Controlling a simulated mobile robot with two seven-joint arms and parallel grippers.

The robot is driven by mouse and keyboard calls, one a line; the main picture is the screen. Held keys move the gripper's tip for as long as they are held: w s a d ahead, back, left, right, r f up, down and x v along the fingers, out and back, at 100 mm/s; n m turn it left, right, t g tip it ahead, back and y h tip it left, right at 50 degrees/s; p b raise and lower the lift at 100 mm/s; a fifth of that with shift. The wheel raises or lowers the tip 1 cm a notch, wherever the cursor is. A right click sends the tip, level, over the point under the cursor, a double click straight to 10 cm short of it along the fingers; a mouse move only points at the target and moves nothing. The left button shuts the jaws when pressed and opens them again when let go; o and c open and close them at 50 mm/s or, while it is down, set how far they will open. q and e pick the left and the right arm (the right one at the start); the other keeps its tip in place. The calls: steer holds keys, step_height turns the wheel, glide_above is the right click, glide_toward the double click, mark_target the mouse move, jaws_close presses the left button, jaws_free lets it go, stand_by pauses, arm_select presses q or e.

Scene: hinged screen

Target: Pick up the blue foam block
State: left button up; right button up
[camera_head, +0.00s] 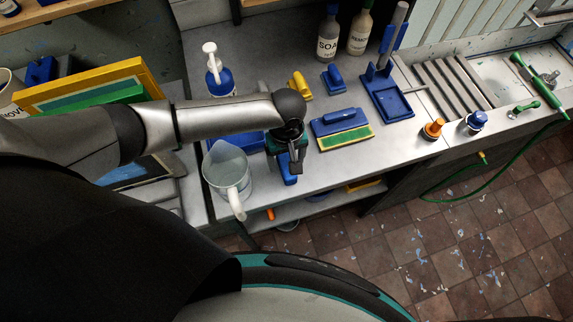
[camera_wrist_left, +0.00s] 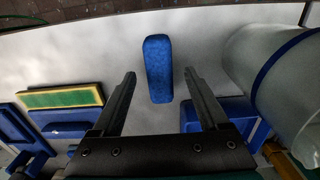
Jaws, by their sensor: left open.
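The blue foam block (camera_head: 286,172) lies on the grey worktop near its front edge, partly hidden by my left gripper (camera_head: 296,163) in the head view. In the left wrist view the blue foam block (camera_wrist_left: 157,66) is a rounded, speckled bar lying lengthwise. My left gripper (camera_wrist_left: 158,82) is open above the worktop, one finger on each side of the block's line. The block shows between the fingertips and beyond them; I see no contact. My right gripper is in neither view.
A clear jug (camera_head: 229,167) stands just left of the block; it also shows in the wrist view (camera_wrist_left: 278,75). A blue-handled tool with a green and yellow base (camera_head: 342,132) lies to the right. A pump bottle (camera_head: 219,78) stands behind my arm. The worktop's front edge is close.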

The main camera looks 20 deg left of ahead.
arm_select(q)
steer(key=shift+f, duration=1.25)
steer(key=shift+c, duration=0.3)
jaws_close()
